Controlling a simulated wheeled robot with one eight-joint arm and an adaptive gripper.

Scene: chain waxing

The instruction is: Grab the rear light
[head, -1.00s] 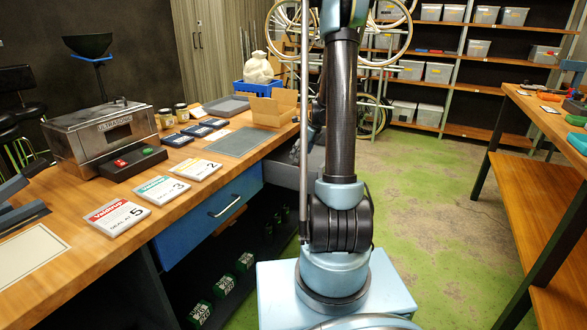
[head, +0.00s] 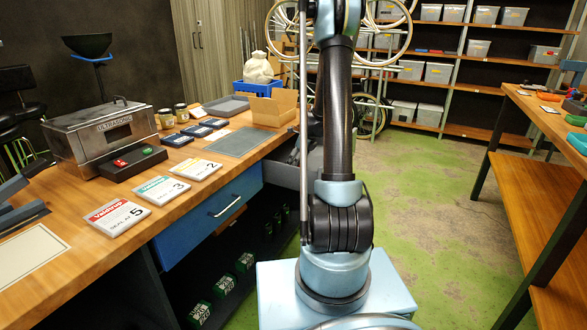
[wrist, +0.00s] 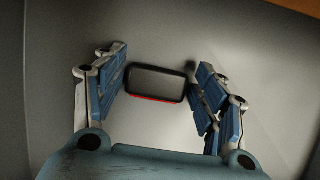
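The rear light (wrist: 156,84) shows in the wrist view as a small dark rounded block with a red strip along its lower edge. It lies on the pale grey floor of a drawer or bin. My gripper (wrist: 160,82) is open, with its blue-padded fingers on either side of the light. The left finger is close to the light's left end, and the right finger is close to its right end. I cannot tell whether either touches. In the head view my gripper and the light are hidden behind my arm and the bench.
Grey walls (wrist: 45,70) of the container surround the fingers in the wrist view. The head view shows an open grey drawer (head: 287,174) under the wooden bench (head: 110,180), beside a blue drawer front (head: 205,212). A second bench (head: 545,110) stands right, with green floor between.

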